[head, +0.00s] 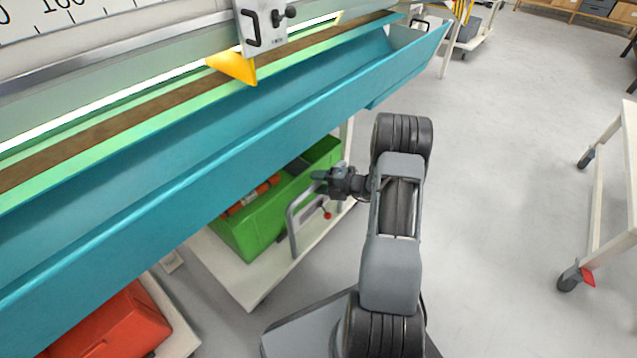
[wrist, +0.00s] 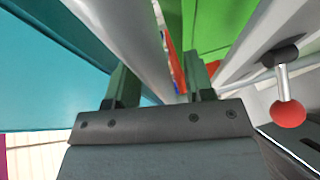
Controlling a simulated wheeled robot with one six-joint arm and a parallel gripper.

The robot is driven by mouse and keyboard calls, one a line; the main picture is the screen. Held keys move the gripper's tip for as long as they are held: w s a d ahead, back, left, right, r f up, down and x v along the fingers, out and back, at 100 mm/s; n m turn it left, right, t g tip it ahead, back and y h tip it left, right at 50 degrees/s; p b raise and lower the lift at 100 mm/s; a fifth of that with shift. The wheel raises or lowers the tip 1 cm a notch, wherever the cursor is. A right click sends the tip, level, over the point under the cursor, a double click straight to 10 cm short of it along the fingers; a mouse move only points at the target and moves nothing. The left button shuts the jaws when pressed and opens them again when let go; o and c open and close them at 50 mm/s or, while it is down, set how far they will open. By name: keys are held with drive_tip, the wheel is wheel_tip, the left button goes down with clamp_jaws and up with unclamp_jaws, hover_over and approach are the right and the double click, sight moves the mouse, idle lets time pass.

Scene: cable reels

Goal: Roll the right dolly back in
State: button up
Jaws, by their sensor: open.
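The right dolly (head: 246,286) is a low pale platform, partly under the teal trough, with a green crate on it. The crate (head: 252,228) holds orange and dark items; its green wall shows in the wrist view (wrist: 212,22). A grey tube handle (head: 293,232) stands at the dolly's near end. My gripper (head: 320,182) is open at the top of this handle. In the wrist view, the grey handle bar (wrist: 125,40) runs between the two fingers (wrist: 160,85); I cannot tell if they touch it. A red-knobbed lever (head: 327,214) sits beside the handle, also in the wrist view (wrist: 288,113).
The long teal trough (head: 190,165) of the machine overhangs the dollies. A left dolly (head: 172,318) carries a red crate (head: 115,325). A white wheeled table (head: 612,180) stands at the right. The grey floor between is clear.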

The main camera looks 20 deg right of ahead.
clamp_jaws()
idle(0.3)
drive_tip(key=shift+w+a+p, duration=0.15)
drive_tip(key=shift+w+a, duration=0.15)
drive_tip(key=shift+w, duration=0.4)
drive_tip(key=shift+w+a+p, duration=0.2)
drive_tip(key=shift+w+a, duration=0.1)
drive_tip(key=shift+w, duration=0.4)
drive_tip(key=shift+w+a+p, duration=0.15)
drive_tip(key=shift+w+a, duration=0.15)
drive_tip(key=shift+w, duration=0.4)
drive_tip(key=shift+c, duration=0.7)
unclamp_jaws()
drive_tip(key=shift+w+a, duration=0.15)
drive_tip(key=shift+a, duration=0.05)
drive_tip(key=shift+o, duration=0.7)
drive_tip(key=shift+d, duration=0.1)
drive_tip(key=p+v, duration=0.4)
drive_tip(key=v, duration=1)
